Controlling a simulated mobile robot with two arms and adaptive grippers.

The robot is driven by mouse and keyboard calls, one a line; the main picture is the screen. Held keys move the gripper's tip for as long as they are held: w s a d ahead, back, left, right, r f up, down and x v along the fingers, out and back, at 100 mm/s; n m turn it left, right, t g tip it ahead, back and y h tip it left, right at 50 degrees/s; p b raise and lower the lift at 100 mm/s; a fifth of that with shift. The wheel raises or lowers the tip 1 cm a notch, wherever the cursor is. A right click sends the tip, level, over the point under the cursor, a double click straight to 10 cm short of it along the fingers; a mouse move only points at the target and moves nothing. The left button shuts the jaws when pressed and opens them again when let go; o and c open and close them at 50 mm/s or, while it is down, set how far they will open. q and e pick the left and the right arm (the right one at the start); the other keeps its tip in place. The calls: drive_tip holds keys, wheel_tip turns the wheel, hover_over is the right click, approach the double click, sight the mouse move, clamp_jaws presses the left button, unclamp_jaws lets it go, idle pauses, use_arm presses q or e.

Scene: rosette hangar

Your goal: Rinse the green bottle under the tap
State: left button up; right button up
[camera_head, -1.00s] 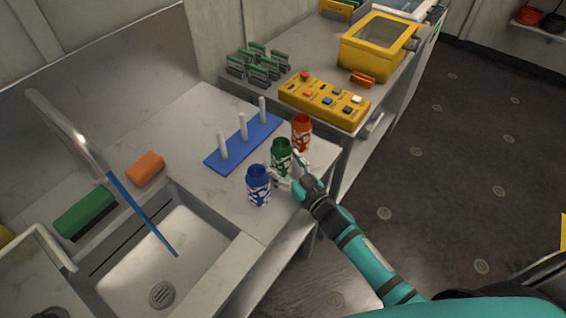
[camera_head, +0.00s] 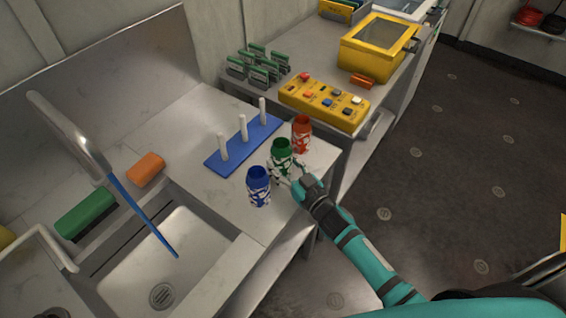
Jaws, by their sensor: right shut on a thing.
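The green bottle (camera_head: 282,150) stands upright on the counter between a blue bottle (camera_head: 259,187) and a red-orange bottle (camera_head: 301,134). It has a white pattern on its lower part. My right gripper (camera_head: 286,172) is shut on the green bottle from the front right. The gripper's fingers partly cover the bottle's lower half. The tap (camera_head: 66,130) curves over the sink (camera_head: 205,233) on the left, and a blue stream (camera_head: 143,213) runs from its spout into the basin. My left gripper is not in view.
A blue rack with white pegs (camera_head: 222,162) stands behind the bottles. An orange sponge (camera_head: 146,169) and a green block (camera_head: 85,213) lie behind the sink. A yellow button panel (camera_head: 324,102) is on the far bench. Bare counter lies between blue bottle and sink.

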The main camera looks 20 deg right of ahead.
sight(287, 158)
drive_tip(key=shift+r+p, duration=2.1)
drive_tip(key=shift+r, duration=0.25)
drive_tip(key=shift+s+f, duration=0.1)
drive_tip(key=shift+f, duration=0.05)
